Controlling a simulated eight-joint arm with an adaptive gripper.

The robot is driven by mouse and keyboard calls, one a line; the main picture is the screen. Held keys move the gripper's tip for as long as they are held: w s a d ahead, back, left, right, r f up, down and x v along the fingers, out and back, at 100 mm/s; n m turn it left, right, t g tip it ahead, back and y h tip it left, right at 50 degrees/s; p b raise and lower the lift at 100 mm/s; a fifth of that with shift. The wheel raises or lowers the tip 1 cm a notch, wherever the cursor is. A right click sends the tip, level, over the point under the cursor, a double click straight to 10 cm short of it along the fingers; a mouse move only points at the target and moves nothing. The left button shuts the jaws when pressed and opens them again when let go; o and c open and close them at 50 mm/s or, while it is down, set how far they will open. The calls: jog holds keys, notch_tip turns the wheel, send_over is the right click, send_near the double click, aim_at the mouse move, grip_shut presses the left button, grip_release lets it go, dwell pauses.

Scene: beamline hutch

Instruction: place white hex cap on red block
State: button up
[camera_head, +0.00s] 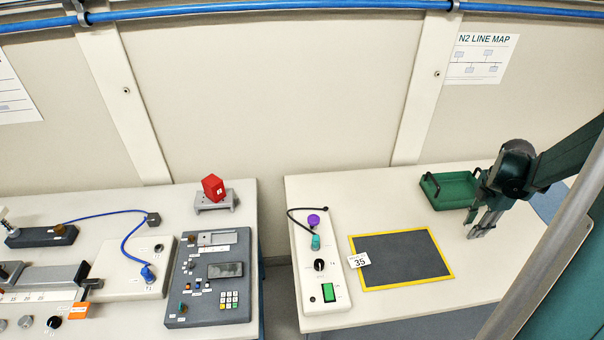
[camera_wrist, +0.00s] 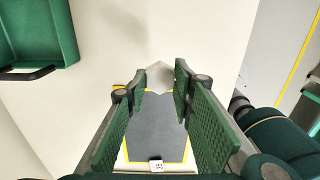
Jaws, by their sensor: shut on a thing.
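The red block (camera_head: 213,186) sits tilted on a small grey stand (camera_head: 214,202) at the back right corner of the left table.
The right table holds a green tray (camera_head: 451,204), a dark yellow-edged mat (camera_head: 383,278) with a tag "35" (camera_head: 359,260), and a white control panel (camera_head: 339,293). A grey control box (camera_head: 183,291) stands in front of the red block. A gap (camera_head: 275,270) separates the tables.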

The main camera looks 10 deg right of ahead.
jog(key=shift+w, duration=0.1)
jog(key=shift+w+a+r, duration=0.1)
jog(key=shift+w+a, duration=0.2)
jog(key=shift+w, duration=0.15)
jog(key=w+a+r+n+p, duration=0.3)
jog(key=w+a+r+n, duration=0.1)
jog(key=w+a, duration=1.2)
jog(key=w+a+r+n+p, duration=0.35)
jog(key=w+a, duration=0.95)
jog(key=a, duration=0.6)
jog(key=w+a+r+n+p, duration=0.1)
jog(key=w+a+r, duration=0.15)
jog(key=a, duration=1.05)
jog(key=w+a+r+n+p, duration=0.1)
jog(key=w+a+n, duration=0.15)
jog(key=a, duration=0.95)
jog(key=s+a+r+n+p, duration=0.1)
jog(key=a, duration=1.2)
jog(key=s+a+r+n+p, duration=0.1)
jog(key=s+a+r+p, duration=0.1)
jog(key=a, duration=1.2)
jog(key=shift+r+n, duration=0.15)
jog(key=shift+n, duration=0.15)
